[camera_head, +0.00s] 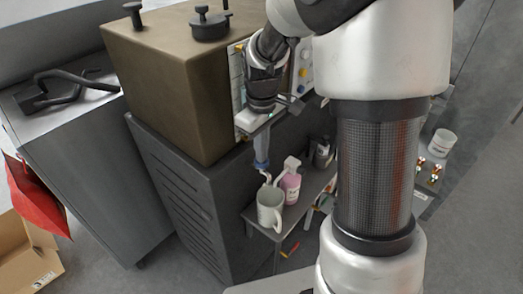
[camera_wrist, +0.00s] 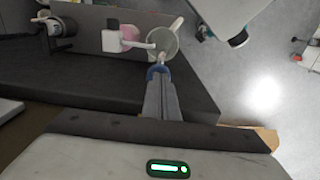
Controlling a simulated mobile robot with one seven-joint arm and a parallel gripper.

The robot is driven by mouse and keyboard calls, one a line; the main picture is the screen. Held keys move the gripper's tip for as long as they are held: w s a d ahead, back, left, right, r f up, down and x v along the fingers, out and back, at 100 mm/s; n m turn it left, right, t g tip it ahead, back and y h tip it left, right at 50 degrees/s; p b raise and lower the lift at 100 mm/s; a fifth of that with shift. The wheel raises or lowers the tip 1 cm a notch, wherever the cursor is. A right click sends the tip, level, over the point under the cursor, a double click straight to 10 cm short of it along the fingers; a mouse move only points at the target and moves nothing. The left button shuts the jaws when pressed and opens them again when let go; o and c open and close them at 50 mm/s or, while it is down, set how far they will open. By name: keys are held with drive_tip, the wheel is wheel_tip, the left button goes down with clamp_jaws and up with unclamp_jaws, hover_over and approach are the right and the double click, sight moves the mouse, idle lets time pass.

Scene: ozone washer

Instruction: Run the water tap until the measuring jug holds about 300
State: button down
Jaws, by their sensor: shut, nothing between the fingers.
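The measuring jug (camera_head: 268,214), pale and upright, stands on a small grey shelf (camera_head: 256,226) below my gripper. It also shows in the wrist view (camera_wrist: 165,42), just beyond my fingertips. I cannot read its scale or its water level. My gripper (camera_head: 262,158) points down in front of the brown machine, with its fingers shut and empty. In the wrist view, a blue rounded piece (camera_wrist: 153,71) lies at the fingertips (camera_wrist: 162,78), partly hidden by them. It may be the tap; I cannot tell whether it is touched or whether water flows.
A pink bottle (camera_head: 291,188) with a white pump stands beside the jug, and a dark bottle (camera_head: 322,153) stands behind. The brown machine (camera_head: 170,85) rises above a dark cabinet (camera_head: 185,190). A white tub (camera_head: 441,142) is at the right. A cardboard box (camera_head: 30,262) lies lower left.

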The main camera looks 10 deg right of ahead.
wheel_tip(320, 180, down, 2)
drive_tip(key=shift+s+f+b, duration=0.1)
drive_tip(key=shift+f+b, duration=0.15)
drive_tip(key=shift+b, duration=0.55)
drive_tip(key=shift+s, duration=0.15)
drive_tip(key=shift+f, duration=0.1)
idle(1.2)
idle(3.3)
wheel_tip(320, 180, up, 15)
drive_tip(key=p, duration=0.4)
drive_tip(key=shift+f, duration=0.1)
